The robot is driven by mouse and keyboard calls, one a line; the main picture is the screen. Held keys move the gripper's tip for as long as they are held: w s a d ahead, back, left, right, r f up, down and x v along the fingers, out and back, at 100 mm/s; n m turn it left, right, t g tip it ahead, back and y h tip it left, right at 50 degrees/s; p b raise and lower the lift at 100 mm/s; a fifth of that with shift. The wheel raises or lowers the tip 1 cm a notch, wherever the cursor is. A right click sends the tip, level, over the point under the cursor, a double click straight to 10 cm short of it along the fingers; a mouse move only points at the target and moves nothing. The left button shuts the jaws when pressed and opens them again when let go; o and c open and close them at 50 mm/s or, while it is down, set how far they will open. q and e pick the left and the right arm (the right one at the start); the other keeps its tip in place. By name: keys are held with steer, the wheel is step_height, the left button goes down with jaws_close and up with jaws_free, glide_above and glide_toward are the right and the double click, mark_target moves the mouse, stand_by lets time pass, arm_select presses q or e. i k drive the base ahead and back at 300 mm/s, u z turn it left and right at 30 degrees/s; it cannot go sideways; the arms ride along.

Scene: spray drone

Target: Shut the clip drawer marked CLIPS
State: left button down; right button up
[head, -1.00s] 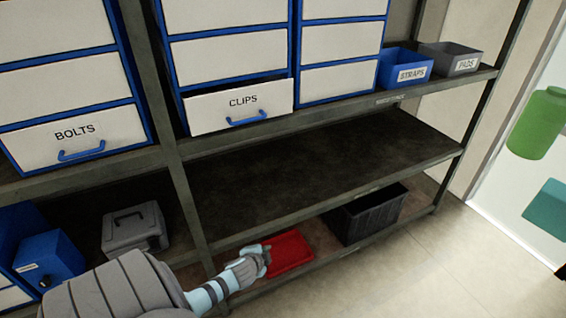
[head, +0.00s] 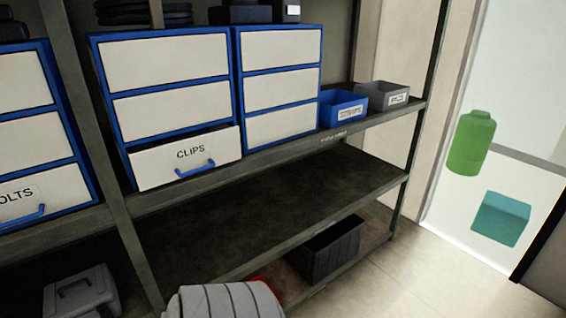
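The CLIPS drawer (head: 186,158) is the bottom drawer of a blue-framed, white-fronted cabinet (head: 165,62) on the middle shelf, left of centre in the head view. Its front sits forward of the drawers above, so it stands partly open. A blue handle (head: 195,170) is fixed below the CLIPS label. Neither gripper is in view. A grey segmented part of my arm shows at the bottom edge, below and in front of the drawer and apart from it.
A BOLTS drawer (head: 22,204) is at the left. Blue (head: 342,110) and grey (head: 383,97) bins stand right of the cabinets. The shelf below is empty. A black crate (head: 325,250) and grey case (head: 80,294) sit lower down. A shelf post (head: 125,225) rises left of the CLIPS drawer.

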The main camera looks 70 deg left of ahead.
mark_target(186, 154)
steer(key=z, duration=0.75)
steer(key=k, duration=1.05)
steer(key=u, duration=0.9)
